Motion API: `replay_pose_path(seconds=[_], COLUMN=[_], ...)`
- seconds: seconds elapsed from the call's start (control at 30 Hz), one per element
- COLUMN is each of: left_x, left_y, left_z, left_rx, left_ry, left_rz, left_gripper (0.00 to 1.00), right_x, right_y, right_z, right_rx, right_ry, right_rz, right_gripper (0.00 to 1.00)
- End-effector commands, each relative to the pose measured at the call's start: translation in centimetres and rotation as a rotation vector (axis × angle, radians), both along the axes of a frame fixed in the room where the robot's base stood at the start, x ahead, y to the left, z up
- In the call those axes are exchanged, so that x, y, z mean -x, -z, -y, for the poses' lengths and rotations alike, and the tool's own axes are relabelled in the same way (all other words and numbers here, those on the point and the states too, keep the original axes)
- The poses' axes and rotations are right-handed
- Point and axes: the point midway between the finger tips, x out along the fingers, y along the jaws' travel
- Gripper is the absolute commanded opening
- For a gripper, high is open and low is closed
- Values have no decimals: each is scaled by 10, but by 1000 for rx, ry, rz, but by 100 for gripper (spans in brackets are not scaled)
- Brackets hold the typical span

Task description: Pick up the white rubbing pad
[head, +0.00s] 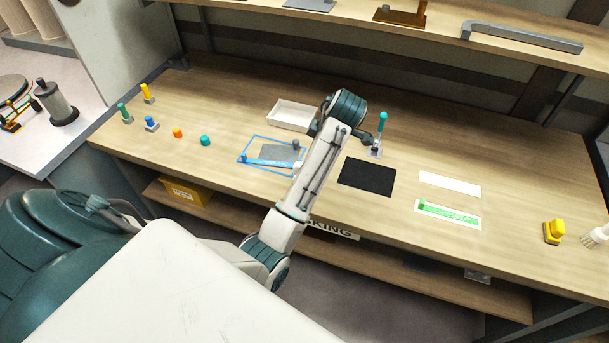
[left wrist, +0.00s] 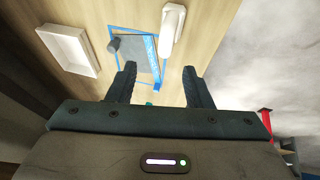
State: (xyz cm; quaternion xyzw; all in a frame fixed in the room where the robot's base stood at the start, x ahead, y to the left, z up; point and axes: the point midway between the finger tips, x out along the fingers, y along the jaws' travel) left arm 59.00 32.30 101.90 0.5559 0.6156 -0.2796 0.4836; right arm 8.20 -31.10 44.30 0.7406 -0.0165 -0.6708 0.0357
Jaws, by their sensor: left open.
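My left gripper (left wrist: 158,74) is open and empty, above the table near the frame. In the head view its fingertips are mostly hidden by the wrist. My right gripper is not in view.
A white tray (head: 291,105) stands behind the frame. A teal-handled tool (head: 381,130) and a black mat (head: 367,177) lie to the right. Several small coloured pieces stand at the left. A white rounded form (left wrist: 172,30) shows in the wrist view; I cannot tell what it is.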

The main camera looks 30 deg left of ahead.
Motion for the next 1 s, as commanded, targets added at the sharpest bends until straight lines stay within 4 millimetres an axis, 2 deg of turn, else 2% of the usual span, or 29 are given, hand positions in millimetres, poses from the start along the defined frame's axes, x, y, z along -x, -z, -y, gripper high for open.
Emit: replay_pose_path(seconds=[0.3, 0.53, 0.73, 0.83, 1.0], left_x=[-2, -4, 1, -1, -2], left_y=[32, 52, 75, 89, 99], left_z=[-12, -24, -34, -39, -42], left_rx=[-2, -1, -1, -1, 1], left_ry=[-6, -4, -3, -5, -3], left_rz=[1, -1, -6, -3, 0], left_gripper=[46, 46, 46, 46, 46], right_x=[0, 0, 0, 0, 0], right_y=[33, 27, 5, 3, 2], right_z=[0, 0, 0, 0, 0], right_rx=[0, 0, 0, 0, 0], right_ry=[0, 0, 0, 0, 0], right_rz=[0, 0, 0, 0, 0], right_gripper=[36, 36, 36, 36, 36])
